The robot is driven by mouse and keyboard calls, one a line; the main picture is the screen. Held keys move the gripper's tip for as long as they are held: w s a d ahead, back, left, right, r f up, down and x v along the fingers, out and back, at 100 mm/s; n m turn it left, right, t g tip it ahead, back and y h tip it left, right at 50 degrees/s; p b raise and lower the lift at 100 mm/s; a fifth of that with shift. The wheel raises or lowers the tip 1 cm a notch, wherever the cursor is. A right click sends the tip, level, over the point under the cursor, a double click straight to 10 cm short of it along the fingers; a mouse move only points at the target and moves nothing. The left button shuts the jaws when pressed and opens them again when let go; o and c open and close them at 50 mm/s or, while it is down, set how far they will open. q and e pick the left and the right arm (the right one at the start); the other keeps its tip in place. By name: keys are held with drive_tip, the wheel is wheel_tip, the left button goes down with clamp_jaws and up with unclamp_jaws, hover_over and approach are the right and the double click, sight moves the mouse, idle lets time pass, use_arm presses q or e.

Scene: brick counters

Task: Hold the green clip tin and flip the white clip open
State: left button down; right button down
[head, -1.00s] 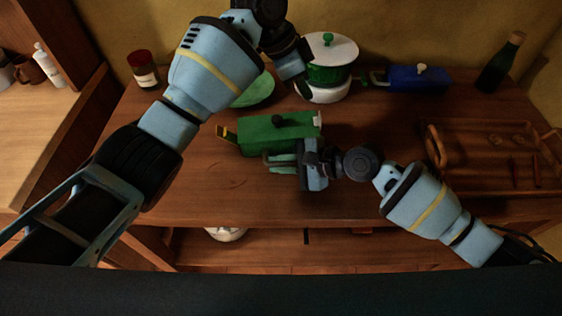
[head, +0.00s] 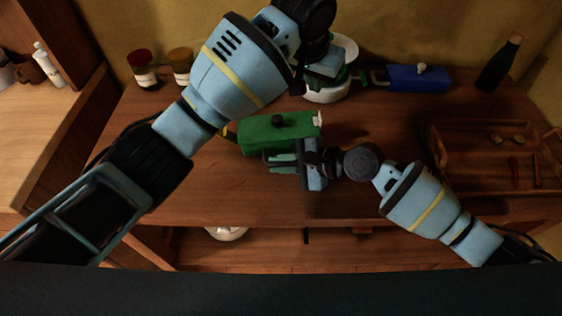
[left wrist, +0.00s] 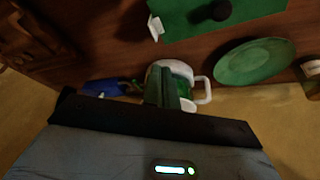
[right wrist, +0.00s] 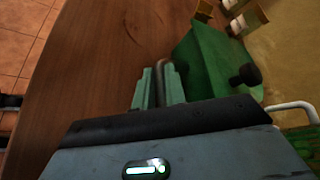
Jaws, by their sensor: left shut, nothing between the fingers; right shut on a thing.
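The green clip tin (head: 275,137) stands on the brown counter, with a black knob on its lid. Its white clip (head: 318,118) sticks out at the right end; it also shows in the left wrist view (left wrist: 156,27). My right gripper (head: 280,158) is shut on the tin's handle (right wrist: 166,75) at the near side. My left gripper (head: 342,76) is shut and empty, behind and right of the tin, apart from the white clip. In the left wrist view its fingers (left wrist: 168,88) overlap the white-and-green pot. A yellow clip (right wrist: 204,10) is at the tin's other end.
The white-and-green pot (head: 327,95) stands behind my left gripper. A blue tin (head: 415,79), a dark bottle (head: 499,63) and a wooden tray (head: 470,178) are to the right. A green plate (left wrist: 254,60) lies behind the tin. Jars (head: 145,70) stand back left. The front counter is clear.

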use_arm(q)
drive_tip(key=shift+f, duration=4.15)
use_arm(e)
drive_tip(key=shift+f, duration=0.2)
use_arm(q)
drive_tip(key=shift+d, duration=0.1)
use_arm(e)
drive_tip(key=shift+r, duration=0.1)
use_arm(q)
drive_tip(key=shift+w+d+r, duration=0.15)
drive_tip(key=shift+d, duration=1.3)
wheel_tip(320, 180, up, 7)
hover_over(313, 118)
drive_tip(key=s+d, duration=0.1)
drive_tip(key=d, duration=0.2)
